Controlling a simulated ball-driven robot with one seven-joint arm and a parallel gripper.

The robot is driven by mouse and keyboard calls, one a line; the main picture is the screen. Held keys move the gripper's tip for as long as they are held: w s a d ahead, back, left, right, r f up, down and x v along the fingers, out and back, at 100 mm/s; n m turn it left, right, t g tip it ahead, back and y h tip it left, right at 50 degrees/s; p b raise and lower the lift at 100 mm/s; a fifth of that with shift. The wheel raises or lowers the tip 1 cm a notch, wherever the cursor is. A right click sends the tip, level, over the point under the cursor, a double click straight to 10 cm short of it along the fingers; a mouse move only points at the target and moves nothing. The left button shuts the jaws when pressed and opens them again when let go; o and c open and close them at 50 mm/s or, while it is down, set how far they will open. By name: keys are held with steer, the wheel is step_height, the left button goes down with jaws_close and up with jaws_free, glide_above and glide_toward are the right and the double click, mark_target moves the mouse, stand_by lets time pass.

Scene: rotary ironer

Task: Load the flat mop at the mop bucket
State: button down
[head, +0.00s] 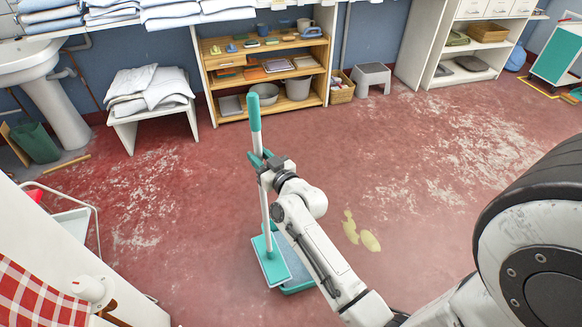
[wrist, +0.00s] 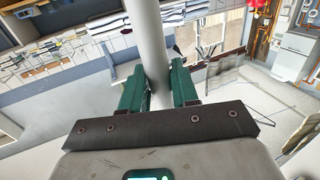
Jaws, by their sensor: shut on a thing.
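The flat mop (head: 264,205) stands nearly upright, with a teal grip on top, a white pole and a flat teal head (head: 270,262). My gripper (head: 262,163) is shut on the pole below the teal grip. In the wrist view the green fingers (wrist: 160,92) stand on both sides of the white pole (wrist: 147,40). The mop bucket (head: 300,284), teal-rimmed with a grey-blue inside, is low on the floor. The mop head overlaps its left part in the head view; I cannot tell whether they touch. My arm hides part of the bucket's right side.
A yellowish spill (head: 368,240) lies on the red floor right of my forearm. A white cabinet (head: 75,240) with a checked cloth stands at the lower left. A wooden shelf (head: 262,100) and a white stool (head: 150,122) with linen stand behind. The middle floor is open.

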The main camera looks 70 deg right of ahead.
steer(key=s+d+f+m+g+h+b, duration=0.1)
steer(key=s+d+f+b, duration=0.15)
steer(key=d, duration=0.25)
steer(key=s+d+f+m+g+h+b, duration=0.1)
steer(key=s+d+b, duration=0.2)
steer(key=d, duration=0.2)
step_height(320, 180, down, 6)
steer(key=b, duration=0.5)
steer(key=shift+a+f+b, duration=0.1)
steer(key=shift+f+b, duration=0.6)
steer(key=shift+b, duration=0.05)
stand_by(2.0)
steer(key=shift+r, duration=0.1)
step_height(320, 180, up, 7)
steer(key=p, duration=0.5)
steer(key=shift+p, duration=0.4)
stand_by(1.0)
